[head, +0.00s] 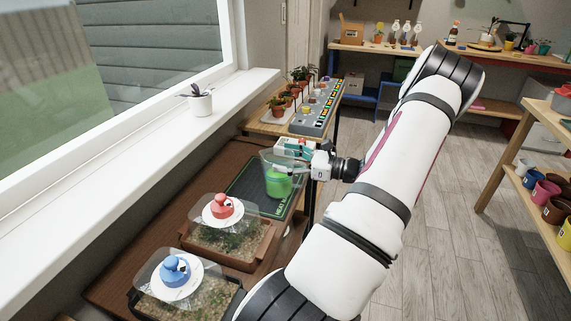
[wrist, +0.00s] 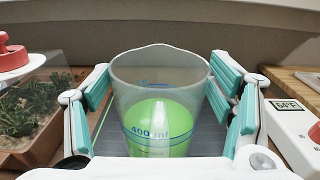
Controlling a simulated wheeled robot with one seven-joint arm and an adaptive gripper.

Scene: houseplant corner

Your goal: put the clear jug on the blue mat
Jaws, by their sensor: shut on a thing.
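The clear jug (head: 279,172) has something green in its lower part and stands upright over a dark mat with green edge lines (head: 245,187). I cannot tell whether its base touches that mat. In the wrist view the jug (wrist: 160,72) shows a blue 400 ml mark and sits between the teal pads of my gripper (wrist: 162,85). My gripper (head: 297,167) is shut on the jug from the right in the head view. I see no mat that is clearly blue.
Two covered planters, with a red-knobbed lid (head: 222,207) and a blue-knobbed lid (head: 175,270), stand in front of the mat. A white device with a display (wrist: 292,112) is right of the jug. Potted plants (head: 285,98) and a grey control panel (head: 317,117) are behind.

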